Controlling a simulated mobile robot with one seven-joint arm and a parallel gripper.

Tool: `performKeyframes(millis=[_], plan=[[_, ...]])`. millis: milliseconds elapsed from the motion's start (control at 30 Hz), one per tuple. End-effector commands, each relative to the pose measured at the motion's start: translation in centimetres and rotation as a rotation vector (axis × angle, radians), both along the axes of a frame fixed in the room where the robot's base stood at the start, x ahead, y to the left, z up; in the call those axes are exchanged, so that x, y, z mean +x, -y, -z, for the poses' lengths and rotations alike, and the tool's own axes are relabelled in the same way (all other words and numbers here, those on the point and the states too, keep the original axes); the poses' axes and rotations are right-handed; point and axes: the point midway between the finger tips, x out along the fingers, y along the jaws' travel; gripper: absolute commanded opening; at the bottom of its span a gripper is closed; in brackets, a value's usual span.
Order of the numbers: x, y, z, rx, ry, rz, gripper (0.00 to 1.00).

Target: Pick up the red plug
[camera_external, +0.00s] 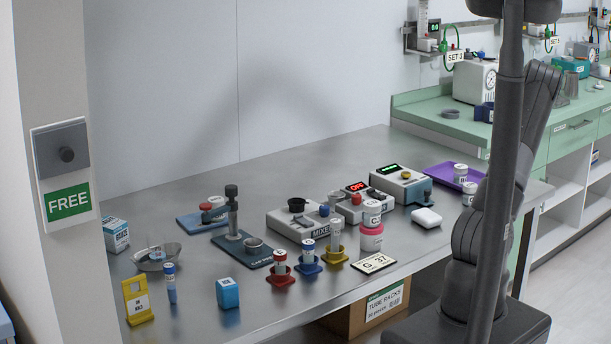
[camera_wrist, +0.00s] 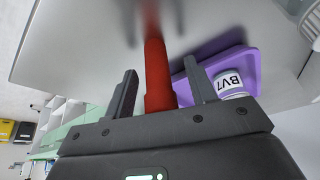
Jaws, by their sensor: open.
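In the wrist view a red plug (camera_wrist: 157,72) shows as a red upright-looking shape with a narrower end. It lies between the two dark fingers of my gripper (camera_wrist: 160,66), in line with the gap. The fingers are open and a gap shows on each side of the plug; neither visibly touches it. Its lower end is hidden behind the gripper body. A blurred red reflection shows on the metal table beyond it. In the external view I cannot make out this plug or my gripper; my column and arm block that area.
The external view shows the purple tray (camera_external: 439,170), a white rounded case (camera_external: 426,217), a mixer (camera_external: 305,222) and several small holders on the metal table (camera_external: 190,262).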

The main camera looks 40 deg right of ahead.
Motion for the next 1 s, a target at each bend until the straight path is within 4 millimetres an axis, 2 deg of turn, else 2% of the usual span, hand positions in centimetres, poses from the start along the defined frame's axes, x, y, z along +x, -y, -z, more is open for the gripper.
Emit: performKeyframes(millis=[100,300,867,1000], plan=[[0.33,0.18,0.85,-0.001,0.000,0.000,0.51],[0.33,0.19,0.84,-0.002,0.000,0.001,0.51],[0.32,0.18,0.82,-0.001,0.001,0.000,0.05],[0.32,0.17,0.82,-0.001,0.001,0.000,0.02]])
